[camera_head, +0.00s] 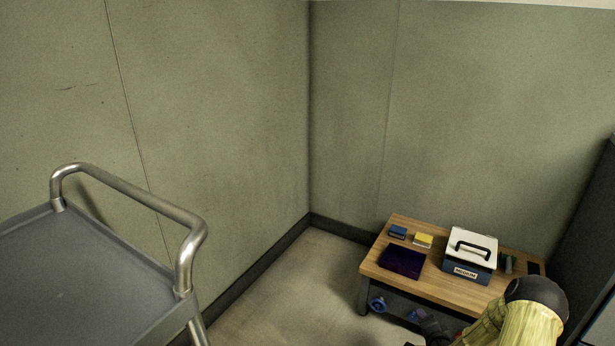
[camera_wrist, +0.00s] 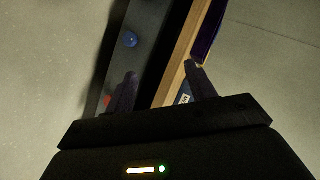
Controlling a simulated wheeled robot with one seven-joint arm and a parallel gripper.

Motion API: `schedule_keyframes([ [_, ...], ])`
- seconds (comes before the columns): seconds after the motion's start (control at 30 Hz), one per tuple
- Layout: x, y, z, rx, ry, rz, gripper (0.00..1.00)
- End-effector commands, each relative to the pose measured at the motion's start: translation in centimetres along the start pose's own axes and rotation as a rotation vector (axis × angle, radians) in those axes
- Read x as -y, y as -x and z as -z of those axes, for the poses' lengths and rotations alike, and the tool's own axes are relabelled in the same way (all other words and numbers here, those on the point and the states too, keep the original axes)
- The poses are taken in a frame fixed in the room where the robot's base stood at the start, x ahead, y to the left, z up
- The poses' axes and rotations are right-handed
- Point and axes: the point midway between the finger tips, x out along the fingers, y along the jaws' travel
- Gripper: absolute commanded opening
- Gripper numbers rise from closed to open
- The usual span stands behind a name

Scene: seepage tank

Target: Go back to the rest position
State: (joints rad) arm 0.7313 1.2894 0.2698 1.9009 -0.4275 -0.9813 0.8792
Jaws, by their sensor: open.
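My gripper (camera_wrist: 162,88) shows in the wrist view with its two dark fingers spread apart and nothing between them. Past the fingertips are the wooden edge of the table (camera_wrist: 178,75) and a blue round thing (camera_wrist: 131,40) on a dark surface. In the head view, my arm in a yellow sleeve reaches in at the lower right, in front of the wooden table (camera_head: 435,284). The fingers are not clearly seen in the head view.
On the table are a blue-and-white box (camera_head: 470,256) with a black handle, a dark purple mat (camera_head: 401,261), a blue block (camera_head: 398,232) and a yellow block (camera_head: 423,240). A grey cart (camera_head: 80,285) stands at the left. Clear floor (camera_head: 300,285) lies between.

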Motion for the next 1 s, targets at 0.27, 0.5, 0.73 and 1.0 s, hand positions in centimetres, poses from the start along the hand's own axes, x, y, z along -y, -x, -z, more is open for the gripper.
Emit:
schedule_keyframes([
  [0.27,8.8,4.7,-1.5,0.156,0.323,-0.144,0.55],
  [0.5,14.8,10.5,-3.1,0.277,0.567,-0.257,0.55],
  [0.73,19.6,17.7,-4.8,0.391,0.769,-0.347,0.55],
  [1.0,23.6,27.5,-7.0,0.537,0.964,-0.421,0.55],
])
